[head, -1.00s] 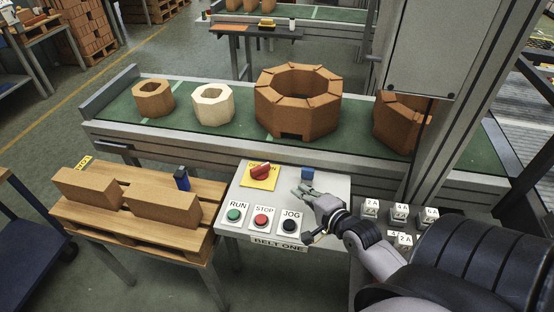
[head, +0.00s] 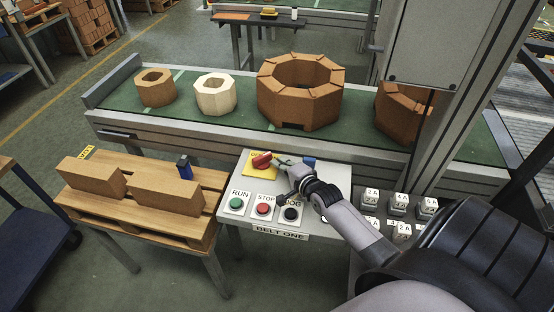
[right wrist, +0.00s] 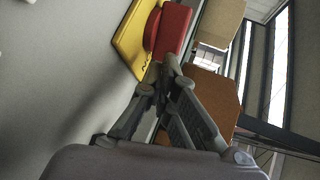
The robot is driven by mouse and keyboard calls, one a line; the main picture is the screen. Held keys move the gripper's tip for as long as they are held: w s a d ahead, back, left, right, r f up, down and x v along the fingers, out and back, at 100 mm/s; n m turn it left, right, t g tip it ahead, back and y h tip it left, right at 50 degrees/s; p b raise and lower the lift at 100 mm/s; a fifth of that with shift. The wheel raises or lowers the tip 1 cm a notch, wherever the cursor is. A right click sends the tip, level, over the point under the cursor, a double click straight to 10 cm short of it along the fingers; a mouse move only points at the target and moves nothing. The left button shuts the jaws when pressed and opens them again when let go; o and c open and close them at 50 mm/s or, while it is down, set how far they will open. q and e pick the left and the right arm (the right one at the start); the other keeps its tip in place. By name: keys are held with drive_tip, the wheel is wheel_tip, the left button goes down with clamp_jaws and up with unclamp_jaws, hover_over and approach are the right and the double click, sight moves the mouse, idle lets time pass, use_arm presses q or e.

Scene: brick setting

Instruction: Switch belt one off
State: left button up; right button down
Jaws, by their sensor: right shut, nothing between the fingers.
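The belt one control panel (head: 236,208) is a pale box in front of the conveyor, labelled BELT ONE. A red rotary switch (head: 261,160) sits on a yellow plate (head: 249,172) at its upper left. The switch also shows in the right wrist view (right wrist: 174,28), beside the yellow plate (right wrist: 133,38). Green RUN (head: 235,203), red STOP (head: 263,208) and black JOG (head: 291,213) buttons line the front. My right gripper (head: 281,161) is shut and empty, its tips close to the switch's right side. I cannot tell whether they touch. My left gripper is not in view.
The conveyor (head: 150,122) behind carries brick rings, including a cream one (head: 215,95) and a large brown one (head: 297,95). A blue object (head: 309,161) is on the panel's back edge. A wooden pallet table (head: 140,176) with long bricks stands left. Fuse-like labelled blocks (head: 398,203) lie right.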

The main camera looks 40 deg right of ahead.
drive_tip(key=shift+w, duration=0.95)
drive_tip(key=shift+d, duration=0.1)
drive_tip(key=shift+w+d+r, duration=0.1)
drive_tip(key=shift+w+d, duration=0.6)
drive_tip(key=shift+d, duration=0.05)
drive_tip(key=v, duration=1.2)
